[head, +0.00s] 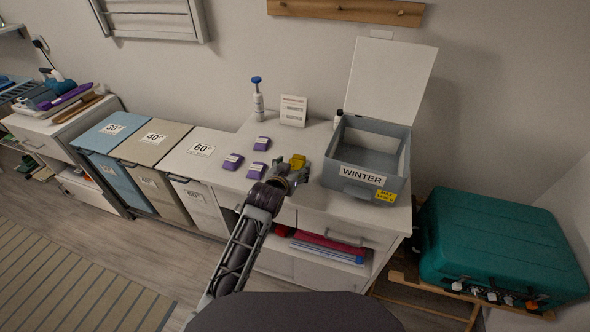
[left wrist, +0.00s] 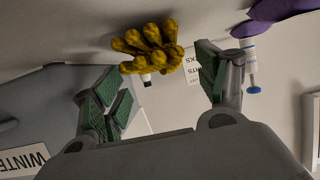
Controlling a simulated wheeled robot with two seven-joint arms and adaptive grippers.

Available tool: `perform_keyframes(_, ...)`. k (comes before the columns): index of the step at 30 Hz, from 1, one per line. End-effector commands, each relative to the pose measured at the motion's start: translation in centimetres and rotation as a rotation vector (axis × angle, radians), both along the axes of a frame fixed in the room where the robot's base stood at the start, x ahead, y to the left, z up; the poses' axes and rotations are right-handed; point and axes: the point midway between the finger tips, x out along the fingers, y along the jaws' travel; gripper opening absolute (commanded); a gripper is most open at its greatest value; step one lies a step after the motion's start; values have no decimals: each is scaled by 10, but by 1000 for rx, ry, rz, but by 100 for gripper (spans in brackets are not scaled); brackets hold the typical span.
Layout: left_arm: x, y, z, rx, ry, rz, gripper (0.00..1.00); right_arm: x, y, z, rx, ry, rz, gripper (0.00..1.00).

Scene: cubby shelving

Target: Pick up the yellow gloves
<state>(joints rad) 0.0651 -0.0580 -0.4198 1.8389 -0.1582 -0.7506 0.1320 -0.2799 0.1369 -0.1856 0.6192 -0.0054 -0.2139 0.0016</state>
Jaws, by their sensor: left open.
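The yellow gloves (head: 298,160) lie on the white cabinet top, left of the grey WINTER box (head: 372,150). In the left wrist view the gloves (left wrist: 148,48) show as a bunched pair with knobbly fingers. My left gripper (head: 291,174) is just in front of the gloves and partly covers them in the head view. In the left wrist view its green-padded fingers (left wrist: 160,88) are spread wide and empty, with the gloves beyond the tips, between the two in the picture. Contact cannot be told. My right gripper is not in view.
The WINTER box stands open, its lid raised. Several purple packets (head: 261,143) lie left of the gloves. A blue-topped bottle (head: 258,100) and a small printed card (head: 293,110) stand behind. A teal suitcase (head: 500,245) is at right; labelled bins (head: 190,150) stand left.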

Motion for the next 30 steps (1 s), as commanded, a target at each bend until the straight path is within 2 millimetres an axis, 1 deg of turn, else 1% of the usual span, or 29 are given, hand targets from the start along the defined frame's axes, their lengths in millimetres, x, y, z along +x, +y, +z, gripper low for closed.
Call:
perform_keyframes(4,11,-3,-7,0,0,0,73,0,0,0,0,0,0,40)
perform_keyframes(12,28,-8,-14,-1,-2,-1,73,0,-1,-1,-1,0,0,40)
perform_keyframes(16,31,-9,-16,-1,-1,-1,73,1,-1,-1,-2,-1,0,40)
perform_keyframes(29,31,-9,-16,-1,-1,-1,73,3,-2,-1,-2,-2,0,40)
perform_keyframes(30,31,-9,-16,-1,-1,-1,72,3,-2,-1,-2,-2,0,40)
